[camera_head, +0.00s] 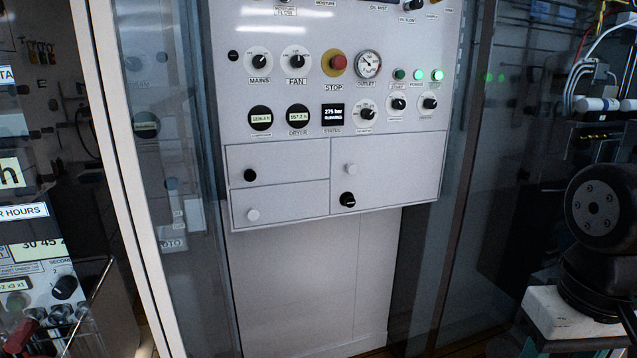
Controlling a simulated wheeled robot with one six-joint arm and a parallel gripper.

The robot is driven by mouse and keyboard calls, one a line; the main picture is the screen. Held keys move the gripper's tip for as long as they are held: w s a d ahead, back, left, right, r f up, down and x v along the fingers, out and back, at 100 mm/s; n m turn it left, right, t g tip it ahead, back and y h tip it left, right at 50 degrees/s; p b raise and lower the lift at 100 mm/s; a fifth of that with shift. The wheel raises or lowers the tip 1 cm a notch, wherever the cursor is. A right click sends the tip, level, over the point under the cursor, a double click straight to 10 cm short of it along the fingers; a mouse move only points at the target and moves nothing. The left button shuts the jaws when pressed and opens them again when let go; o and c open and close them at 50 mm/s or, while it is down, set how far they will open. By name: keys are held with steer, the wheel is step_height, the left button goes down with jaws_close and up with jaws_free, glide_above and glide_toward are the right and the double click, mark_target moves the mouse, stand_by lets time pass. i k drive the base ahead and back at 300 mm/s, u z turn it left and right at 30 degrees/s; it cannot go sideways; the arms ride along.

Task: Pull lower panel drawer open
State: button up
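The lower panel drawer (290,205) is at the bottom left of the white panel, with a round white knob (253,215) near its left end. Its front looks flush with the panel, so it appears shut. The upper drawer (290,165) sits directly above it, with a black knob (250,175), and also looks shut. My gripper is not in view. A black arm joint shows at the right edge, well apart from the drawers.
A larger front (395,170) to the right carries a white knob and a black knob (347,199). Dials, a red stop button (334,63) and green lights (418,75) sit above. A pale frame post (125,180) stands left. Below the drawers is a plain cabinet face (310,280).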

mark_target(265, 204)
steer(key=z, duration=1.2)
steer(key=i, duration=0.7)
steer(key=u, duration=2.4)
